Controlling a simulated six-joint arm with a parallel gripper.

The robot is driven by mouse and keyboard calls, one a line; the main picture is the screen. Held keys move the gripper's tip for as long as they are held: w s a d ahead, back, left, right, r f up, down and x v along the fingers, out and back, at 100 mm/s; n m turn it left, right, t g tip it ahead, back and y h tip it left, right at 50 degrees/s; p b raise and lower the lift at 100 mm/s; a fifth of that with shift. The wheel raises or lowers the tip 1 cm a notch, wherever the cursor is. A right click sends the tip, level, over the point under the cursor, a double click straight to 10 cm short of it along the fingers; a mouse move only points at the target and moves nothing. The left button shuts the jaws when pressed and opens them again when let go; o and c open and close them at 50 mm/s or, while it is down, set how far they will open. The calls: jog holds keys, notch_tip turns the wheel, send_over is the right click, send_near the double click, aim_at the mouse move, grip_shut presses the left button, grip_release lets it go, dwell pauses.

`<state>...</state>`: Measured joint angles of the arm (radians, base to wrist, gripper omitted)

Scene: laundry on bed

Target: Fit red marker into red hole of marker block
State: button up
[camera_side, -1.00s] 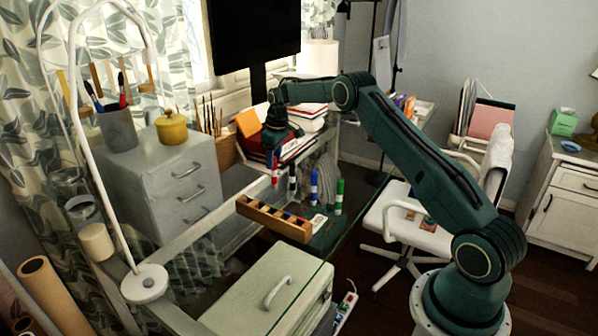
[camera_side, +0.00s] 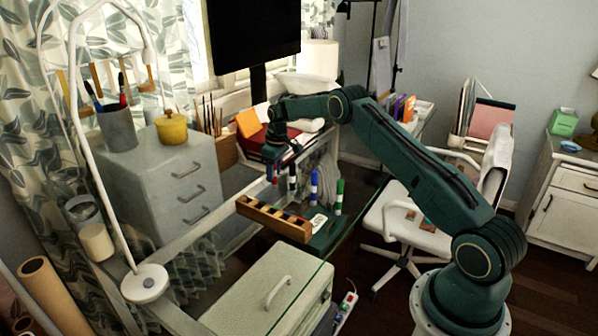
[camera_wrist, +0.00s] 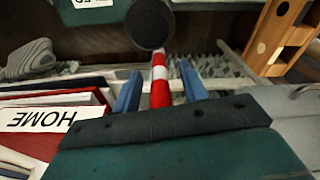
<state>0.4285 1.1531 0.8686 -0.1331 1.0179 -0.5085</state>
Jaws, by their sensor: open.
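The red marker (camera_side: 275,177) stands upright behind the left part of the wooden marker block (camera_side: 262,218), partly hidden by my gripper (camera_side: 273,166). In the wrist view the red marker (camera_wrist: 160,92), with a white band, lies between my gripper's two blue fingers (camera_wrist: 159,74). The fingers are open, with a visible gap on both sides of it. A dark disc lies at its far end. The marker block (camera_wrist: 295,38) shows at the upper right of the wrist view with round holes. I cannot tell which hole is red.
Black (camera_side: 292,182), blue (camera_side: 314,187) and green (camera_side: 340,196) markers stand upright in a row to the right of the red one. Red books (camera_wrist: 50,105) lie close by my gripper. A monitor (camera_side: 252,35) rises behind. A pale case (camera_side: 265,290) is in front.

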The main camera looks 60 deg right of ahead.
jog(key=shift+c, duration=0.4)
grip_shut()
jog(key=shift+r, duration=0.15)
notch_tip(320, 180, up, 10)
jog(key=shift+f, duration=0.1)
dwell(0.7)
